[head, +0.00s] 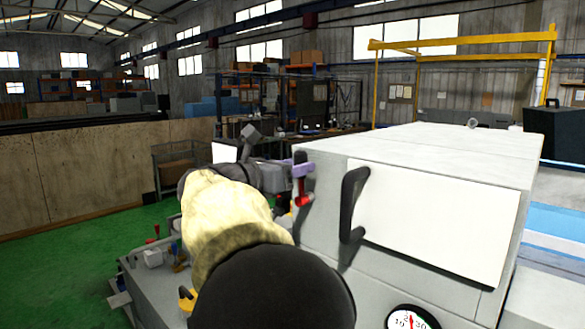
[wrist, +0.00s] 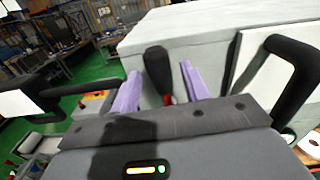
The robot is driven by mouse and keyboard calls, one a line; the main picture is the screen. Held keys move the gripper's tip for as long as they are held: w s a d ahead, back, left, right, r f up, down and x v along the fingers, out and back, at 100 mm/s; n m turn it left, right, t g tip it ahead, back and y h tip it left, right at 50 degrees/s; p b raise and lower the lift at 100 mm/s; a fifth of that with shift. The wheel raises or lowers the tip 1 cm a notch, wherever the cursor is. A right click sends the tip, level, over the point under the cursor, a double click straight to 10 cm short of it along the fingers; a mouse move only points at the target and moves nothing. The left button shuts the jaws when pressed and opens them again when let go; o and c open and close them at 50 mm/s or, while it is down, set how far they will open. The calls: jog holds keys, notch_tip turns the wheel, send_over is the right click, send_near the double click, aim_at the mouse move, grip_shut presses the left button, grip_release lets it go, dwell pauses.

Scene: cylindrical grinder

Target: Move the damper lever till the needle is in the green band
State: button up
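The damper lever (wrist: 157,70) has a black grip on a red shaft and stands on the side of the white machine housing. In the head view its red lower part (head: 304,198) shows below my gripper (head: 302,169). In the wrist view the two purple fingers of my gripper (wrist: 160,72) are apart, one on each side of the lever, with gaps showing. The gauge (head: 410,319) is cut by the bottom edge of the head view; its red needle points nearly straight up, between 10 and 30. No green band shows.
A black door handle (head: 352,205) sticks out from the housing's white panel (head: 440,215), right of the lever. The housing's side wall (head: 325,200) is close to my gripper. Machine controls with red knobs lie at lower left. Green floor (head: 60,260) is open at left.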

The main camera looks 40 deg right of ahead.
jog(key=shift+a, duration=0.1)
jog(key=s+a+b, duration=0.2)
jog(key=a+b, duration=0.3)
jog(key=a, duration=1.2)
jog(key=shift+s, duration=0.35)
dwell(0.7)
